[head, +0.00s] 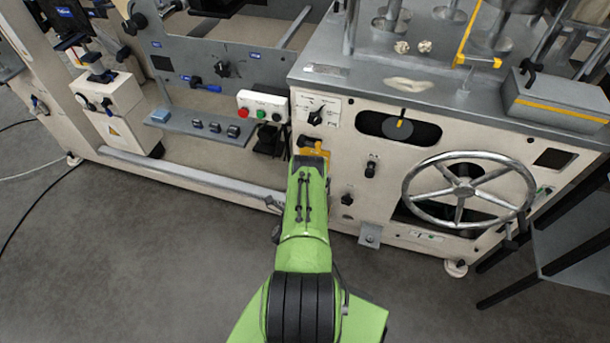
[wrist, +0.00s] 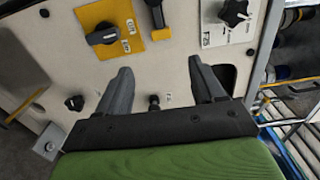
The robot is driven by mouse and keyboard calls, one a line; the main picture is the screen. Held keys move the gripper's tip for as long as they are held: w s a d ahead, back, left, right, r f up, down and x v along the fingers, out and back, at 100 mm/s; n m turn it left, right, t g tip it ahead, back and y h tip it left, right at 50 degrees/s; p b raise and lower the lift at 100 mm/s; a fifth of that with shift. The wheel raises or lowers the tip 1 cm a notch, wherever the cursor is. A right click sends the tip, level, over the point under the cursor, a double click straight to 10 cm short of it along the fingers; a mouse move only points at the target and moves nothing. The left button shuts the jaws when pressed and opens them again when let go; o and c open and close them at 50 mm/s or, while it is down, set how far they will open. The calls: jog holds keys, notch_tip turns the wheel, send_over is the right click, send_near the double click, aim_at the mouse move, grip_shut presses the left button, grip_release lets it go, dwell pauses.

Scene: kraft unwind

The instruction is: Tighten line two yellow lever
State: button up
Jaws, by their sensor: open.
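A yellow plate (wrist: 131,22) bears a dark lever-like handle (wrist: 105,35), at upper left in the wrist view. The plate shows partly in the head view (head: 318,150), just past the tip of my arm. My gripper (wrist: 161,64) is open and empty, its two fingers pointing at the cream panel. The yellow plate lies beyond the left fingertip, apart from it. In the head view my gripper (head: 308,160) partly hides the plate. No line label is readable, so I cannot tell which line this handle belongs to.
A small black knob (wrist: 154,102) sits between the finger bases in the wrist view. A star knob (head: 316,117) is above the plate in the head view. A handwheel (head: 468,190) stands to the right, and a yellow bar (head: 469,35) is on top. Grey floor is open in front.

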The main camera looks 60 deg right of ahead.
jog(key=shift+s+a+p, duration=0.15)
jog(key=shift+a+p, duration=0.55)
jog(key=shift+p, duration=0.45)
